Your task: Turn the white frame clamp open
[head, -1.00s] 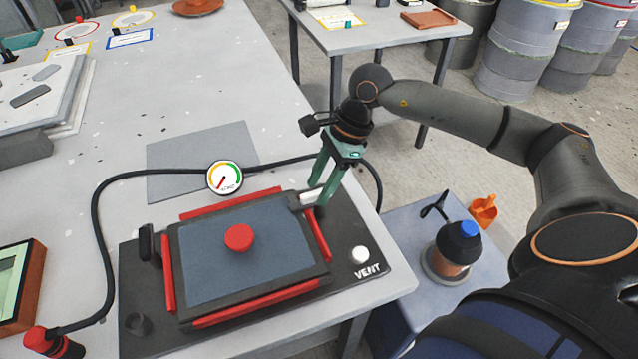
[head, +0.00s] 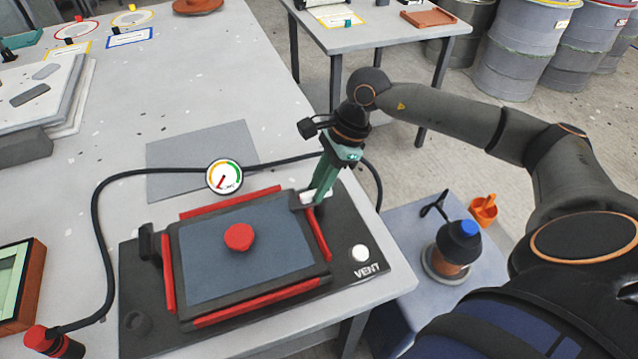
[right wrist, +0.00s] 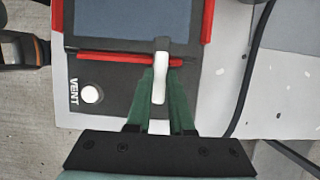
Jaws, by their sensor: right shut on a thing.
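The white frame clamp (head: 314,197) sits at the far right corner of the dark frame (head: 189,281) on the black base plate. In the right wrist view the clamp is a white lever (right wrist: 159,78) reaching across the red strip onto the frame's edge. My right gripper (head: 319,196) points down at the clamp, its green fingers shut on the lever. In the right wrist view the fingers (right wrist: 160,95) close around the lever from both sides. A black clamp (head: 148,246) stands upright at the frame's left side. My left gripper is not in view.
A red knob (head: 239,237) sits on the frame's blue-grey sheet. A white VENT button (head: 361,253) is on the base plate. A gauge (head: 224,177) and black hose lie behind. A side table (head: 400,222) holds a blue-topped tool (head: 460,243) and an orange cup (head: 483,210).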

